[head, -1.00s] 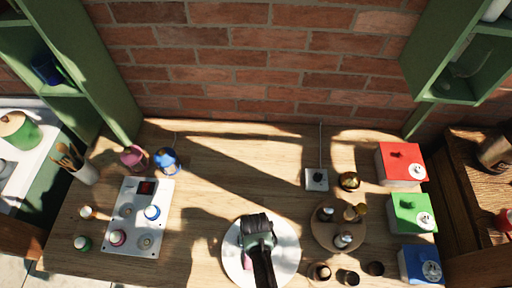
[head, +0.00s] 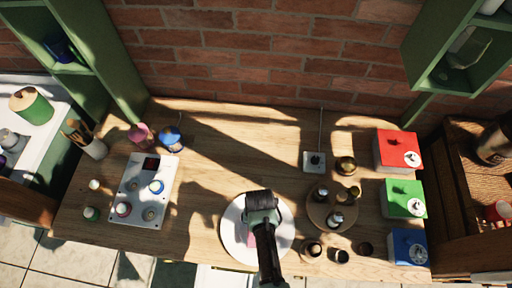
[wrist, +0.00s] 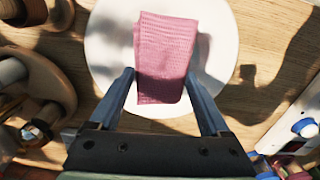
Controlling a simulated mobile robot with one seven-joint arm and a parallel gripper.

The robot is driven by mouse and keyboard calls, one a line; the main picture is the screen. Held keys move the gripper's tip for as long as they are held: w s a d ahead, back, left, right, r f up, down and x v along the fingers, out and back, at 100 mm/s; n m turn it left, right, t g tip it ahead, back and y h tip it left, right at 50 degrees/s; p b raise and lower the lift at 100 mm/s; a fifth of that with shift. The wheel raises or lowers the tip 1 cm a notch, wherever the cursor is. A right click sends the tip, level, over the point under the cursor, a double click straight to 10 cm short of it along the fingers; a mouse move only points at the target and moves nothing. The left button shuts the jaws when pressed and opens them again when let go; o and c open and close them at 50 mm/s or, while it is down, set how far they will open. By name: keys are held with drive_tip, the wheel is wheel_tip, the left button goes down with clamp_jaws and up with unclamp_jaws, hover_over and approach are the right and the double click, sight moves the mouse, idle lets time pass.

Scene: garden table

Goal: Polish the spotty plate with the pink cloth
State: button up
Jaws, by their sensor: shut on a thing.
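The white round plate (head: 285,238) lies at the front middle of the wooden table. It also fills the upper middle of the wrist view (wrist: 108,45). No spots can be made out on its visible part. The folded pink cloth (wrist: 165,58) is over the plate, between my gripper's (wrist: 160,76) two fingers, and is held there. Whether the cloth touches the plate is unclear. In the head view my gripper (head: 262,207) is above the plate, its fingers hidden, with a little pink showing beside it.
A round wooden tray (head: 318,213) with several small jars stands right of the plate. Red (head: 397,150), green (head: 404,198) and blue (head: 408,247) boxes line the right edge. A white panel with knobs (head: 137,208) lies left. The table behind the plate is clear.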

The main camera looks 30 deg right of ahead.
drive_tip(key=shift+r+p, duration=1.6)
drive_tip(key=shift+r, duration=0.5)
drive_tip(key=shift+f, duration=0.15)
drive_tip(key=shift+f+b, duration=3.75)
drive_tip(key=shift+f, duration=0.35)
drive_tip(key=o, duration=0.9)
drive_tip(key=shift+r, duration=0.1)
